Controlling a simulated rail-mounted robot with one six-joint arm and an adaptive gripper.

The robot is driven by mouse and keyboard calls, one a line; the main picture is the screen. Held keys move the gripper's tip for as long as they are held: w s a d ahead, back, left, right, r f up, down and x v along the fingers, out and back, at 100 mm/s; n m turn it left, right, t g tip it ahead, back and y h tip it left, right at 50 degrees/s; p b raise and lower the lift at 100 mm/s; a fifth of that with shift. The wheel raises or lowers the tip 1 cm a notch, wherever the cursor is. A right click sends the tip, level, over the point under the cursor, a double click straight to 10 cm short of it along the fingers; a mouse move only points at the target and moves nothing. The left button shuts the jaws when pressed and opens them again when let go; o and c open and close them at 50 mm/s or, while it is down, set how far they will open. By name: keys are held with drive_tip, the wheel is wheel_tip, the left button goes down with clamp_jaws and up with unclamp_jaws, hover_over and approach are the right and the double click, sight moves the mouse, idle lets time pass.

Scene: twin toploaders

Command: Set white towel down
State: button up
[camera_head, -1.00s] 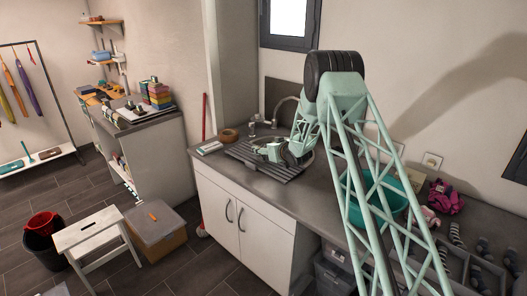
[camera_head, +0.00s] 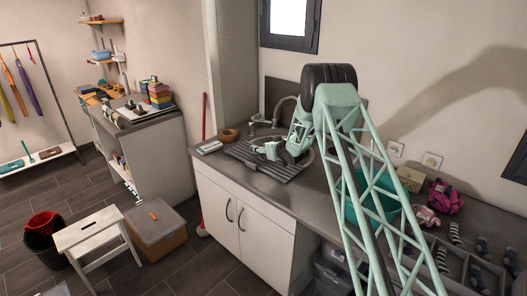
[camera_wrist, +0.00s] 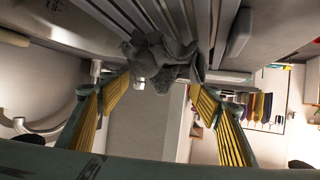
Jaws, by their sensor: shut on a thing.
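My gripper (camera_head: 267,149) is low over the ribbed draining board (camera_head: 285,174) beside the sink in the head view. In the wrist view, my gripper (camera_wrist: 163,82) has its yellow-ribbed fingers on either side of a crumpled cloth (camera_wrist: 163,56), and it is shut on this cloth. The cloth looks grey in the shade there; it is the only towel-like thing at the fingers. It lies close against the ribbed board, but I cannot tell whether the board bears its weight. In the head view the cloth cannot be made out apart from the gripper.
The tap (camera_head: 287,103) rises behind the sink, close to my arm. A roll of brown tape (camera_head: 229,134) lies left of the board. A teal basin (camera_head: 372,203), a pink cloth (camera_head: 445,197) and a divided tray of socks (camera_head: 470,268) are on the counter to the right.

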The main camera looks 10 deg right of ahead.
drive_tip(key=shift+f, duration=1.1)
drive_tip(key=o, duration=1)
drive_tip(key=shift+f, duration=0.1)
drive_tip(key=shift+v, duration=6)
